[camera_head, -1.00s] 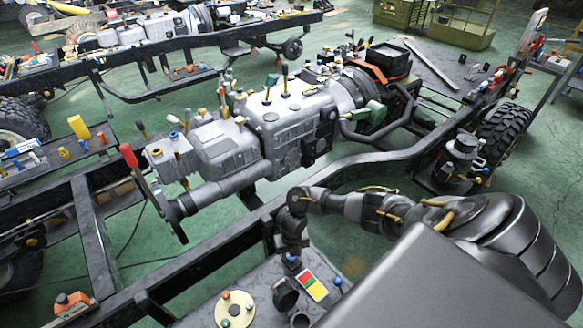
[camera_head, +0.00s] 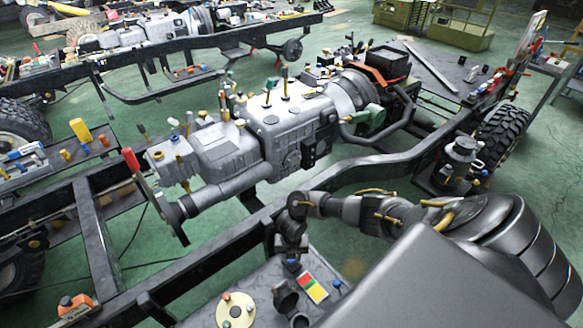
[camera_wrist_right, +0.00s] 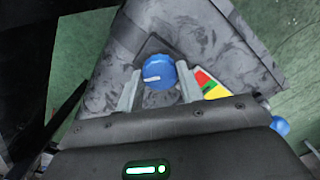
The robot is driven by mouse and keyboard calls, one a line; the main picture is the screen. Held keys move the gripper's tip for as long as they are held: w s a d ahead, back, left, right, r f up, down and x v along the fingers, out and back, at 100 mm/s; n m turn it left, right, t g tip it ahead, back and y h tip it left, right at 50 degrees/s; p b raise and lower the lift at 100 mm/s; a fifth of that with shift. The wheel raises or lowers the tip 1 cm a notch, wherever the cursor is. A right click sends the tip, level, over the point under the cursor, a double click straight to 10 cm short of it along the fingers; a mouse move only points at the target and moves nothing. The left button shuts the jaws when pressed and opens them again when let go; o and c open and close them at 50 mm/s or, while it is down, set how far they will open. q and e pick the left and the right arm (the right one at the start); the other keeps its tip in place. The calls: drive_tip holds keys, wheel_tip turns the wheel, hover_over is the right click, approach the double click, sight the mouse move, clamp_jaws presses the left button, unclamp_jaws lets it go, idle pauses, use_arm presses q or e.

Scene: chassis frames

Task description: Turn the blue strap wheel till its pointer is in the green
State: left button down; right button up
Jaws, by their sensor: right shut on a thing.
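The blue strap wheel (camera_wrist_right: 158,72) is a round blue knob with a pale pointer line. In the right wrist view the pointer line aims to the left. My right gripper (camera_wrist_right: 158,82) has a finger on each side of the wheel and is shut on it. In the head view the gripper (camera_head: 291,264) is small and dark, and the wheel is mostly hidden by it. A red, yellow and green plate (camera_wrist_right: 208,86) lies to the right of the wheel, partly covered by the gripper; it also shows in the head view (camera_head: 313,287). My left gripper is not in view.
Another blue knob (camera_wrist_right: 280,125) sits beyond the plate. A cream disc with coloured knobs (camera_head: 236,312) is on the same grey bench. The black chassis rail (camera_head: 225,245) and grey engine (camera_head: 230,155) lie behind. A red-handled lever (camera_head: 131,160) stands at the left.

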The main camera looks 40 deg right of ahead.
drive_tip(key=o, duration=1)
wheel_tip(320, 180, up, 11)
drive_tip(key=p, duration=0.1)
drive_tip(key=shift+p, duration=0.35)
